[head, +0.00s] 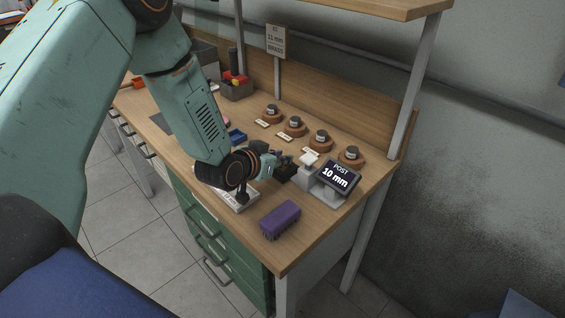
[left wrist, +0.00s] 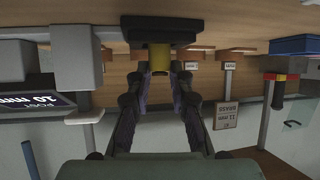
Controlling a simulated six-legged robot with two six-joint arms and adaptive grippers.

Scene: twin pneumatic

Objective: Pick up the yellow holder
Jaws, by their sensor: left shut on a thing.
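My left gripper (head: 282,161) is low over the wooden bench, beside the grey block and the display. In the left wrist view its two dark fingers (left wrist: 160,72) are closed on a small yellow holder (left wrist: 160,60). A black block (left wrist: 160,28) sits against the holder on the side away from my palm. It also shows in the head view (head: 287,173), at the fingertips. The yellow part is hidden by the gripper in the head view. My right gripper is not in view.
A display (head: 338,178) reads "POST 10 mm". A purple block (head: 280,219) lies near the front edge. Several round wooden stands with metal pieces (head: 320,140) line the back. A sign (head: 276,41) reads 11 mm brass. The front right corner is clear.

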